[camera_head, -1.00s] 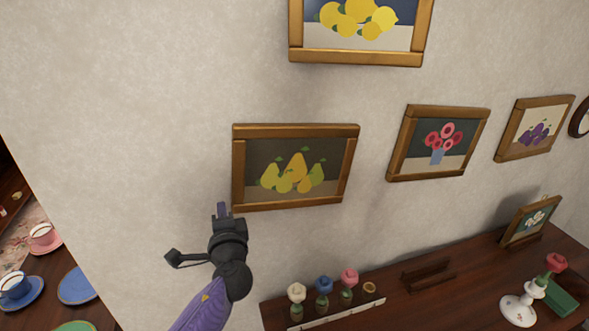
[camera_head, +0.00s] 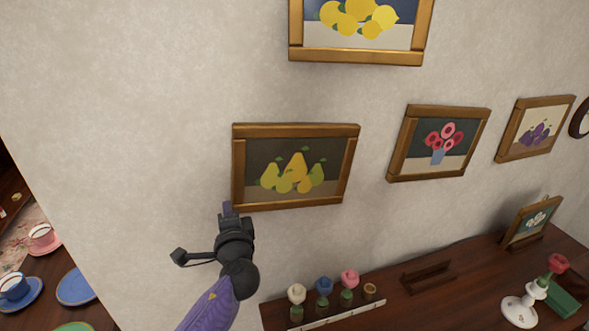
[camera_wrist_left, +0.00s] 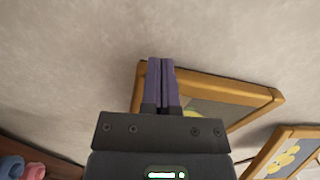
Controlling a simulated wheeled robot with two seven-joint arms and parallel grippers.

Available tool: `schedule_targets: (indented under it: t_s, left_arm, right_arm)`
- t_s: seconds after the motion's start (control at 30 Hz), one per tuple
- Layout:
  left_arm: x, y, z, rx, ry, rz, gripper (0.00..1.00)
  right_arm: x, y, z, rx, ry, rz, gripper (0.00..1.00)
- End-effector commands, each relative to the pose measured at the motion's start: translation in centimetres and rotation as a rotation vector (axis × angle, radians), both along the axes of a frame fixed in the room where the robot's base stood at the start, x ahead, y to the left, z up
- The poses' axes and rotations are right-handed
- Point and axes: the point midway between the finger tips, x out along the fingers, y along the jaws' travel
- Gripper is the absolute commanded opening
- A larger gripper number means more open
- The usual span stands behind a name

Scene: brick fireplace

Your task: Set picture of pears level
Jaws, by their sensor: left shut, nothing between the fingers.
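The picture of pears (camera_head: 292,170) hangs on the wall in a gold-brown wooden frame, left of centre in the head view. It shows yellow and green pears on a dark ground. My left gripper (camera_head: 227,208) is at the frame's lower left corner, its shut fingers pointing up and overlapping the corner in the view. I cannot tell whether they touch it. In the left wrist view the shut, empty fingers (camera_wrist_left: 161,82) are in front of the frame's corner, and the frame (camera_wrist_left: 225,88) runs off to the right, partly hidden by the gripper. My right gripper is not in view.
A lemon picture (camera_head: 360,58) hangs above, and a flower picture (camera_head: 397,145) and a plum picture (camera_head: 533,130) hang to the right. Below is a dark wooden cabinet top (camera_head: 400,310) with small flower ornaments (camera_head: 323,285). The wall on the left is bare.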

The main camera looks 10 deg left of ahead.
Motion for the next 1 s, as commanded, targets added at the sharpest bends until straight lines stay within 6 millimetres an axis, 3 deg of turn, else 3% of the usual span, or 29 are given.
schedule_targets:
  t_s: [1.0]
  left_arm:
    - [0.6, -1.1, 0.0, 0.000, -0.001, -0.002, 0.00]
  right_arm:
    - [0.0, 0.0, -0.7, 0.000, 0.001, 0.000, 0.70]
